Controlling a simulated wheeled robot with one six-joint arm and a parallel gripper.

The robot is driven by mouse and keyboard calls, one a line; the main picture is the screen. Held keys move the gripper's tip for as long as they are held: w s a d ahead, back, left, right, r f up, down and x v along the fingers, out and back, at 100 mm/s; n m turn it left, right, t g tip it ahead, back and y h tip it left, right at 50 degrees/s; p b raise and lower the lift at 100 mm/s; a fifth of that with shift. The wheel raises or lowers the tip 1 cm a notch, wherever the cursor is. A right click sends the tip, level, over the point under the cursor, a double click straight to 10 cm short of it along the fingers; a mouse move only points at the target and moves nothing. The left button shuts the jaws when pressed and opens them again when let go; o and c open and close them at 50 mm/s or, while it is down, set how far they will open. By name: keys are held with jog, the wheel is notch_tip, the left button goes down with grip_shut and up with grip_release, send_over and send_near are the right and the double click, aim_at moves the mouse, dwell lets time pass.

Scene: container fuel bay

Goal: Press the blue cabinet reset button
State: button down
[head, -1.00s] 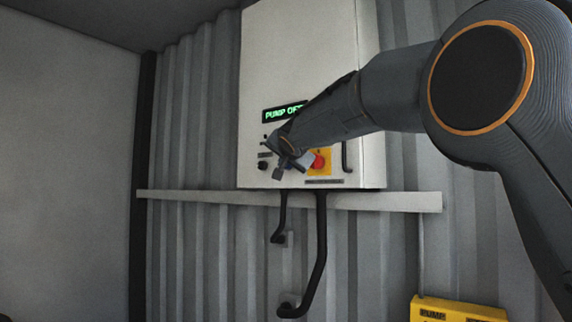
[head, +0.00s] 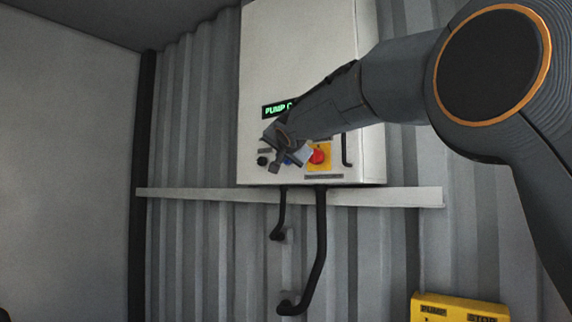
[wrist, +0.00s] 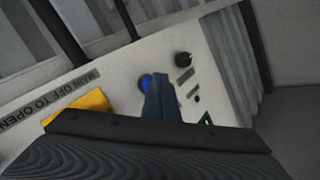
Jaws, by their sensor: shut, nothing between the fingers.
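The white cabinet (head: 300,50) hangs on the corrugated wall. Its blue button (wrist: 145,82) shows in the wrist view, left of the fingertips and partly covered by them. A sliver of the blue button (head: 288,161) shows in the head view beside my gripper (head: 280,160). My gripper, also seen in the wrist view (wrist: 159,82), is shut and empty, with its tips at the button's edge. I cannot tell whether they touch it.
A red button (head: 317,156) on a yellow plate (head: 326,146) is just right of my gripper. A black knob (wrist: 183,59) is on the other side. The green display (head: 278,109) is partly hidden by my arm. Black pipes (head: 321,240) hang below.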

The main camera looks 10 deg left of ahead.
jog(key=shift+s, duration=0.2)
jog(key=shift+s+a+b, duration=0.35)
jog(key=shift+s+b, duration=0.4)
jog(key=shift+b, duration=0.25)
jog(key=shift+s+a+b, duration=0.3)
jog(key=shift+s+b, duration=0.5)
jog(key=shift+b, duration=0.15)
jog(key=shift+s+a+b, duration=0.35)
jog(key=shift+s+b, duration=0.4)
jog(key=shift+b, duration=0.25)
jog(key=shift+s, duration=0.1)
